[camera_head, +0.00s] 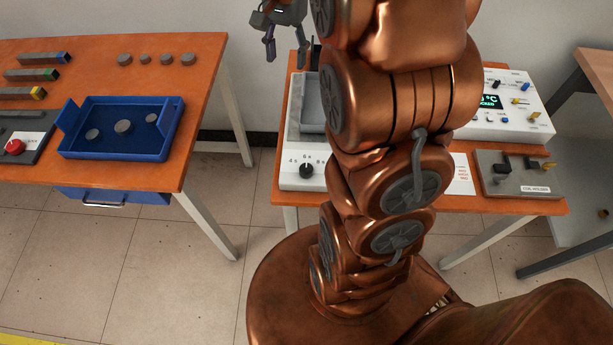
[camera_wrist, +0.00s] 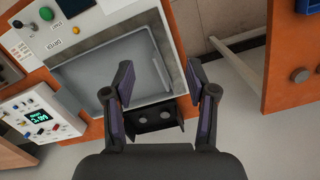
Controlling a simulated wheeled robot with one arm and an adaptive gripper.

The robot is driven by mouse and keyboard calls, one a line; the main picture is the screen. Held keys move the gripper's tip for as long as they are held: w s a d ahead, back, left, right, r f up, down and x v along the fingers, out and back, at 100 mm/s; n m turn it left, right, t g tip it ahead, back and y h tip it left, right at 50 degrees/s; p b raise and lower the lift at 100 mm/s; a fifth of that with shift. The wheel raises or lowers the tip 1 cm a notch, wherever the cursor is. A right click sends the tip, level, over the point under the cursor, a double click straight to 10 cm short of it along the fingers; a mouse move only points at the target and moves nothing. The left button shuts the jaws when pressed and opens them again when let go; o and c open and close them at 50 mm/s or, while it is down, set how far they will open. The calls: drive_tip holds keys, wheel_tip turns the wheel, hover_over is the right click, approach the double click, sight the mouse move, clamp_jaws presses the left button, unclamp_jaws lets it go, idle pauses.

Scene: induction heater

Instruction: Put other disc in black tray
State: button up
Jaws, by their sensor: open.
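My gripper (camera_head: 286,56) is at the top of the head view, left of my arm, open and empty. In the wrist view its two fingers (camera_wrist: 158,64) stand apart. Grey discs (camera_head: 123,126) lie in the blue tray (camera_head: 118,154) on the left table. Several more brownish discs (camera_head: 167,59) stand in a row behind it. One disc (camera_wrist: 300,75) shows at the wrist view's right.
A floor gap separates the tables. Coloured-end bars (camera_head: 30,75) lie far left.

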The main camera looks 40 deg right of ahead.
drive_tip(key=s+a+f+n, duration=0.1)
drive_tip(key=s+a+n, duration=0.3)
drive_tip(key=s, duration=0.4)
drive_tip(key=s+a+f+n, duration=0.2)
drive_tip(key=s+a+n, duration=0.2)
drive_tip(key=s, duration=0.4)
drive_tip(key=s+a+f+n+g+h, duration=0.1)
drive_tip(key=s+a+n, duration=0.2)
drive_tip(key=s, duration=0.6)
drive_tip(key=a, duration=0.2)
drive_tip(key=shift+a+f+n, duration=0.3)
drive_tip(key=shift+n, duration=0.1)
drive_tip(key=shift+w+r+p, duration=0.1)
drive_tip(key=shift+r+p, duration=0.25)
